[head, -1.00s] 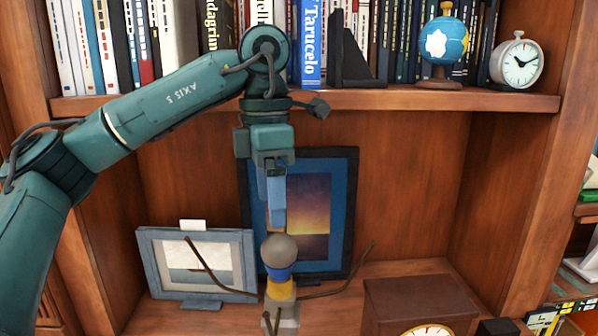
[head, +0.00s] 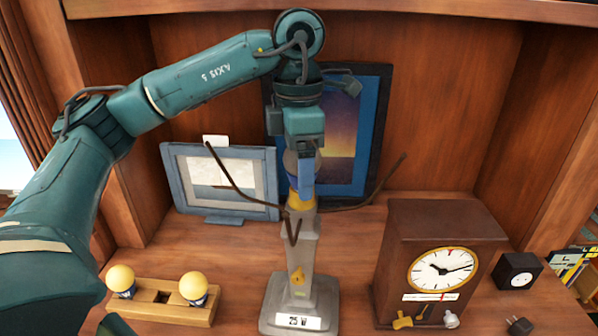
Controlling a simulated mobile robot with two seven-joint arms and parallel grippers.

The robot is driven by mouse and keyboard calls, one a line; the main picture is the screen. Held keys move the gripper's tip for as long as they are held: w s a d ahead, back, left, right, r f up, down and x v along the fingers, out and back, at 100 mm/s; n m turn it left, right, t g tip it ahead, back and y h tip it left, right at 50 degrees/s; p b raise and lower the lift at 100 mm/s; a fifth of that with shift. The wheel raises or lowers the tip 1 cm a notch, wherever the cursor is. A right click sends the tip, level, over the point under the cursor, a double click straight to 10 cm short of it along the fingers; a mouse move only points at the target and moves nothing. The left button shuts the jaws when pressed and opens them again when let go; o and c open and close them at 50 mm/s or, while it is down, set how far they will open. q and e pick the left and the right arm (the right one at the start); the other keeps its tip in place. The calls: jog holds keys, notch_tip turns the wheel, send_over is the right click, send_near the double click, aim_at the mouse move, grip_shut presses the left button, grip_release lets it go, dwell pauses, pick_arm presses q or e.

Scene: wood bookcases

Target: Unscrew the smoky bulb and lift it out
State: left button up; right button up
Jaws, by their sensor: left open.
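The smoky bulb (head: 290,164) is a grey-brown globe at the top of the lamp (head: 301,250), above a yellow socket (head: 301,203). The lamp is a grey post on a square base with a "25 W" label and thin brown branches. My left gripper (head: 304,180) points down at the bulb from above, its blue fingers open. A finger hides part of the bulb, and I cannot tell whether it touches the glass. My right gripper is out of view.
A wooden holder (head: 160,313) at the lower left carries two yellow bulbs (head: 120,279) with an empty hole between them. Two framed pictures (head: 222,181) stand behind the lamp. A brown clock box (head: 440,225) stands right of it, with a small black box (head: 517,270) further right.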

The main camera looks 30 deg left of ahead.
pick_arm(q)
jog(key=shift+f, duration=0.4)
jog(key=c, duration=0.8)
jog(key=shift+c, duration=0.2)
